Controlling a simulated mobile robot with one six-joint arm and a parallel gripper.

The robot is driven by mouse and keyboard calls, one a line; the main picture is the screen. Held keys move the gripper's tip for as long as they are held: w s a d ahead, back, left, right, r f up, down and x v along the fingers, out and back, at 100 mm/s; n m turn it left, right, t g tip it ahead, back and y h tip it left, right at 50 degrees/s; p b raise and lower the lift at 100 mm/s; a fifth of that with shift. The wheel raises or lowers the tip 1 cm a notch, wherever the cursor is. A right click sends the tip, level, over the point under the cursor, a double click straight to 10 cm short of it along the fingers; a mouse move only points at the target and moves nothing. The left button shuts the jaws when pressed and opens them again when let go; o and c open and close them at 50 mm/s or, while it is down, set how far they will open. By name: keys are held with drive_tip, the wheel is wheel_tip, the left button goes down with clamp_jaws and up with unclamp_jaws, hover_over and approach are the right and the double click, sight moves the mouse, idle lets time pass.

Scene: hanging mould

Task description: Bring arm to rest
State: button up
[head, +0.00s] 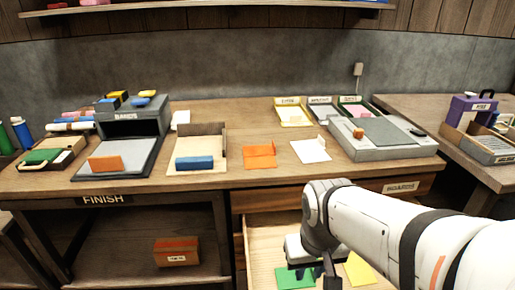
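My white arm reaches in from the lower right, and its wrist bends down over an open wooden drawer (264,240). My gripper (322,278) is at the bottom edge of the head view, pointing down above or inside the drawer. A green sheet (293,279) lies in the drawer left of the gripper. A yellow sheet (359,270) lies to its right, partly behind my arm.
A side table (455,165) stands right.

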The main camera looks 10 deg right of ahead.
wheel_tip(320, 180, up, 21)
drive_tip(key=t+p, duration=0.1)
drive_tip(key=p, duration=1.7)
drive_tip(key=shift+c, duration=0.2)
